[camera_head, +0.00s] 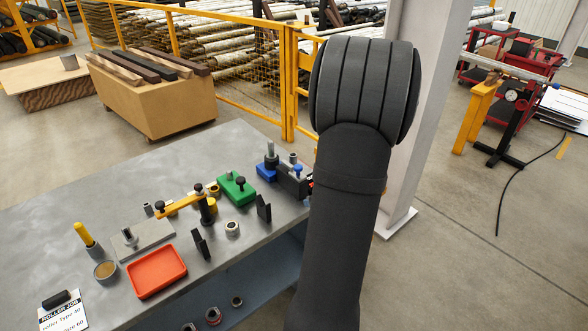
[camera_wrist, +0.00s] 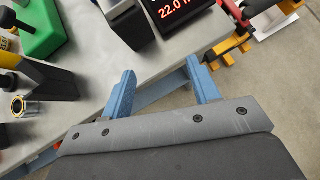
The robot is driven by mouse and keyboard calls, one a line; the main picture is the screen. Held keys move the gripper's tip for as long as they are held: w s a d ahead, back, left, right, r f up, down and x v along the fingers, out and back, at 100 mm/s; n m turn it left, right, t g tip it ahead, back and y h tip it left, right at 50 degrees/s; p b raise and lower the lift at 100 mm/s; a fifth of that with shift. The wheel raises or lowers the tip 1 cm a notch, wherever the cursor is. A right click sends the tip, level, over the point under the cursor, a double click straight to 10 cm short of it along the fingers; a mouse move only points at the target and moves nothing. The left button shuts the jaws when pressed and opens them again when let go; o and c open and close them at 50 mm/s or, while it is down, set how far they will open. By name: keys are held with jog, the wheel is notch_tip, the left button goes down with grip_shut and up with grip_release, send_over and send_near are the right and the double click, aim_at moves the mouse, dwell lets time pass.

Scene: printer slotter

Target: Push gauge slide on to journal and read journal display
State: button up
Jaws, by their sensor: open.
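My gripper (camera_wrist: 162,78) shows in the wrist view with two blue fingers apart and nothing between them. It hangs over the bench edge. Past the fingers, a black display (camera_wrist: 176,10) shows red digits that read about 22.0; its top is cut off. A dark grey block (camera_wrist: 126,24) stands left of the display. In the head view a grey device with a blue knob (camera_head: 294,180) stands at the bench's right end, partly hidden by my arm. My gripper is hidden there. I cannot tell which part is the gauge slide or the journal.
The grey bench (camera_head: 60,205) holds a green block (camera_head: 237,190), an orange tray (camera_head: 156,272), a yellow-armed fixture (camera_head: 180,204) and small metal parts. A white column (camera_head: 408,120) stands behind my arm. A dial-gauge stand (camera_head: 506,125) is at right. Open floor lies right of the bench.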

jog(key=shift+w, duration=0.25)
jog(key=c, duration=0.7)
jog(key=shift+w+d+y, duration=0.15)
jog(key=shift+w+y, duration=0.15)
jog(key=shift+y, duration=0.3)
jog(key=c, duration=0.4)
jog(key=shift+w+d+r+n+y, duration=0.1)
jog(key=shift+w+d+n+y, duration=0.15)
jog(key=shift+w+n+y, duration=0.65)
grip_shut()
jog(key=s+d+r+n+y, duration=0.3)
jog(key=d+n+y, duration=0.2)
jog(key=d+y, duration=0.3)
jog(key=shift+s+d+n+y, duration=0.25)
jog(key=shift+s+n+y, duration=0.05)
jog(key=shift+y, duration=0.8)
